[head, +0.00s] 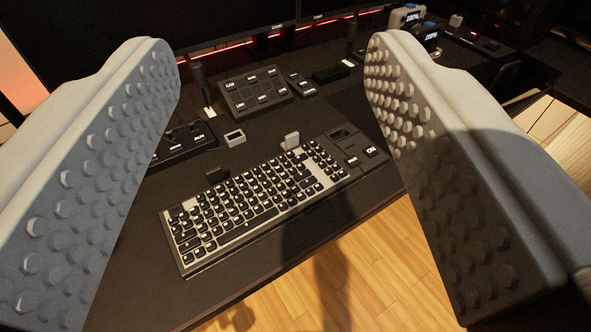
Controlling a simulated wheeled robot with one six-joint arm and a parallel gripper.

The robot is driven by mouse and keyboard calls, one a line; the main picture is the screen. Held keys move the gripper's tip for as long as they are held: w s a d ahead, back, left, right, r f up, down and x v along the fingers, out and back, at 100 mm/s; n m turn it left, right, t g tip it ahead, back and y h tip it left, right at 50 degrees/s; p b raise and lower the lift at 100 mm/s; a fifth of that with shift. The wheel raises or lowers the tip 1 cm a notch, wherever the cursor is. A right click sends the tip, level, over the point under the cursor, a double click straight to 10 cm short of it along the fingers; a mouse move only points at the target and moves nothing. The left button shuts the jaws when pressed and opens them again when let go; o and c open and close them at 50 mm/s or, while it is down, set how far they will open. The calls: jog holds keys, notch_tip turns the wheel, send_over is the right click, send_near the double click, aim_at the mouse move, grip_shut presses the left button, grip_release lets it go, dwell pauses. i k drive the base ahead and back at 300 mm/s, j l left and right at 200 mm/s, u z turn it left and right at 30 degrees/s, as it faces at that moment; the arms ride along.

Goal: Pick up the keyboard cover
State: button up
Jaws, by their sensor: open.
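A keyboard (255,205) with black keys and a pale frame lies on the dark desk, below the middle of the picture. I cannot tell a separate cover from the keyboard itself. A small pale upright piece (291,141) stands at its back edge, and a small dark piece (216,174) is further left along that edge. My gripper (270,65) is open, with one studded grey finger on each side of the picture. Nothing is between the fingers' pads in contact with them. The keyboard lies beyond and below them, apart from both.
A button box (256,92) and a dark switch panel (183,143) with levers sit behind the keyboard. A small pale square piece (235,137) lies between. Monitors (200,22) line the back. The desk's front edge drops to a wooden floor (375,265).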

aim_at(512, 79)
jog(key=i+l+z, duration=0.4)
jog(key=i+l, duration=0.3)
jog(key=i+l+z, duration=0.4)
jog(key=i+l, duration=0.25)
jog(key=i, duration=0.1)
